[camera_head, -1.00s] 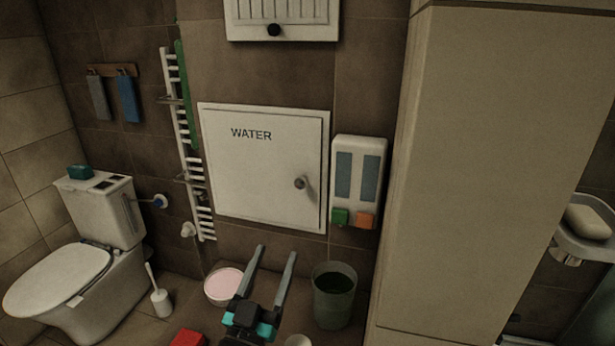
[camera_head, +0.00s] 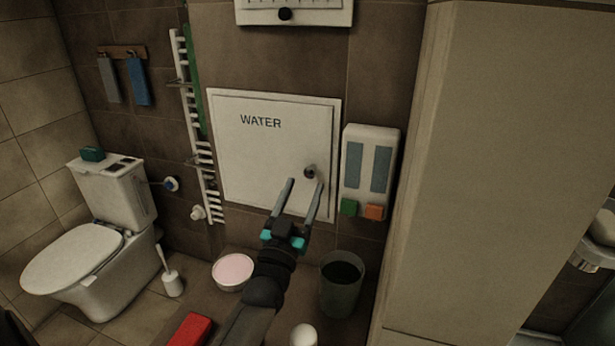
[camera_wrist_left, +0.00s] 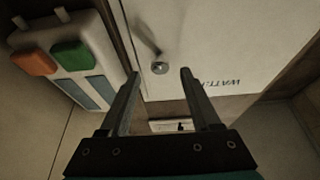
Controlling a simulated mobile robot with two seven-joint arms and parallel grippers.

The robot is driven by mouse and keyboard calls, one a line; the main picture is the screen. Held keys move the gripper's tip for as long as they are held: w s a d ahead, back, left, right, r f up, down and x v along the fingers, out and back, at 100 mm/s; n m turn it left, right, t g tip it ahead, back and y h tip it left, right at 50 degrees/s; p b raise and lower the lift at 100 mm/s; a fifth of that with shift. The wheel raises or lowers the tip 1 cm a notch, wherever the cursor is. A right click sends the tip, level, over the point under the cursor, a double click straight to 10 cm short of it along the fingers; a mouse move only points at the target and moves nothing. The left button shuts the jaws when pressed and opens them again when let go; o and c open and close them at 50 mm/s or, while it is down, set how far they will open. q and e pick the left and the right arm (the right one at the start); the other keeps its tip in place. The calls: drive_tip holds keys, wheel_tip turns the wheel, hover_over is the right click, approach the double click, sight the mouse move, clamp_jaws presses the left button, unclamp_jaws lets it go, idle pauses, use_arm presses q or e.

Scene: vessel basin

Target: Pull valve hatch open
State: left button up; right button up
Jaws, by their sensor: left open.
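The valve hatch (camera_head: 265,160) is a white square door marked WATER, set in the brown tiled wall and shut in its frame. Its round metal knob (camera_head: 310,171) is on the right side of the door. My left gripper (camera_head: 305,181) is open, its two fingers pointing up at the door just below the knob. In the left wrist view the knob (camera_wrist_left: 159,68) shows ahead, between the lines of the two open fingers (camera_wrist_left: 159,75), with nothing gripped. I cannot tell the exact gap between fingertips and knob. My right gripper is not in view.
A white dispenser (camera_head: 370,160) with green and orange parts hangs right of the hatch. A towel rail (camera_head: 196,130) is to the left. A bin (camera_head: 341,285), a pink-filled bowl (camera_head: 233,271) and a red box (camera_head: 190,330) are on the floor. A wide pillar (camera_head: 500,180) stands at right.

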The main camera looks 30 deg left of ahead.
sight(309, 175)
use_arm(q)
drive_tip(key=shift+x, duration=1.85)
clamp_jaws()
